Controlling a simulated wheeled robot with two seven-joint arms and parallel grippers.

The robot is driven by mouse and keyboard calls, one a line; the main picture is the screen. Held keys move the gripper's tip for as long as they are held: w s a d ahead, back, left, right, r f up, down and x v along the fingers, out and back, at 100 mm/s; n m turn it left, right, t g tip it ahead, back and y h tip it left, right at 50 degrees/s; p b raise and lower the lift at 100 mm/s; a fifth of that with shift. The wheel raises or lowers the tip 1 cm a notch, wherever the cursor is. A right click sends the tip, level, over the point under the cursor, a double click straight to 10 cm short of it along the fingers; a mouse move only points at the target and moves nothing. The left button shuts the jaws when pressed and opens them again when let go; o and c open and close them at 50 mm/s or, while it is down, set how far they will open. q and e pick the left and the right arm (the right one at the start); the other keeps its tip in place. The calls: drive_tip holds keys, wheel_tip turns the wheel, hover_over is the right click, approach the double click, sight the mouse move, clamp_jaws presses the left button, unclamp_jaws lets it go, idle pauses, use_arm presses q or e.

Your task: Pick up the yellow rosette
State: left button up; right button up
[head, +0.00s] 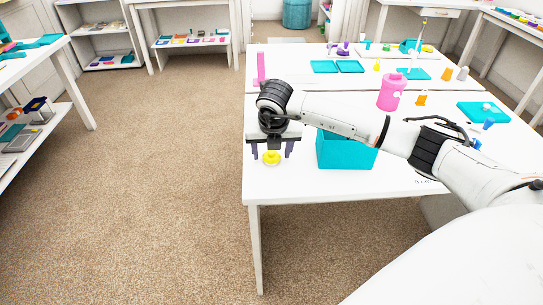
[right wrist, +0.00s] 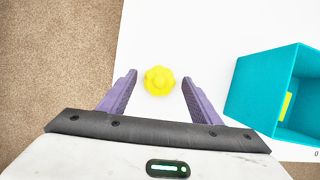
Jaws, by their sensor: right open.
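The yellow rosette (head: 271,158) lies on the white table (head: 290,185) near its left front corner. It also shows in the right wrist view (right wrist: 159,80), just beyond and between the fingertips. My right gripper (head: 271,154) is open and empty, with its purple fingers pointing down around the rosette's place; in the right wrist view the gripper (right wrist: 158,78) has a finger on each side, apart from the rosette. I cannot tell the exact height of the fingertips above the table. My left gripper is not in view.
A teal open box (head: 345,152) stands just right of the rosette, with something yellow (right wrist: 285,106) inside. A pink canister (head: 391,92), orange pieces and teal trays (head: 336,67) stand farther back. The table's left edge is close to the rosette.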

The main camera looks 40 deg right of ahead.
drive_tip(key=c, duration=1.1)
